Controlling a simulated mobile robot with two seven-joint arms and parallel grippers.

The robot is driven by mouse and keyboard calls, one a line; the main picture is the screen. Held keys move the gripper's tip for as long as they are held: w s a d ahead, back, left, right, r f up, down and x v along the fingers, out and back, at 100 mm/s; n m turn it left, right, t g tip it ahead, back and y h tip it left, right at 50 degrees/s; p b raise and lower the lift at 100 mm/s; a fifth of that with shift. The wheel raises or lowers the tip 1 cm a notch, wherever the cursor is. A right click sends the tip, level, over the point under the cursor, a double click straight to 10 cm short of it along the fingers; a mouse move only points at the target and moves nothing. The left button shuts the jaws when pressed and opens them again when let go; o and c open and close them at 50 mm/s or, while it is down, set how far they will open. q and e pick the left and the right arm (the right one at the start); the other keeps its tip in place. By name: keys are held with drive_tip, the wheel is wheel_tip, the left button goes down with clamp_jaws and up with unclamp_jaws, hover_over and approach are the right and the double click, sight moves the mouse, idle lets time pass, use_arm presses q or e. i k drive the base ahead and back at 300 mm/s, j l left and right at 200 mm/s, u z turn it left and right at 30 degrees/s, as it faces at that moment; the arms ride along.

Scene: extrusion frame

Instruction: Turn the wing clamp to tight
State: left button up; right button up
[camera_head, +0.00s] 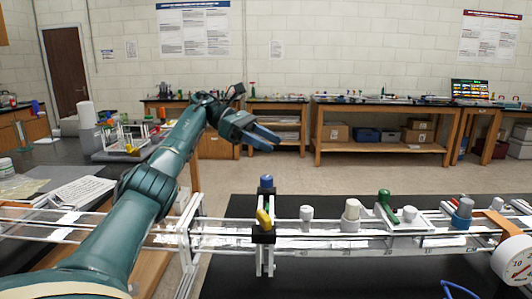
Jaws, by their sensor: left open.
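A dark clamp block (264,236) sits on the clear extrusion frame rail, just left of the picture's middle. A yellow wing (263,217) stands on its front, tilted a little from upright, and looks like the wing clamp's handle. A blue knob (267,182) tops the same post. My left gripper (268,140) is raised above and apart from the clamp, its blue-grey fingers pointing right and slightly down. It is open and holds nothing that I can see. My right gripper is not in view.
The rail (330,240) runs across the black table (240,280). White knobs, a green handle (384,196), a blue-collared post (463,212) and a round dial (514,262) stand along it to the right. A clear upright (187,235) stands left of the clamp. Air above the clamp is free.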

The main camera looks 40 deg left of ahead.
sight(265, 222)
drive_tip(key=k, duration=1.5)
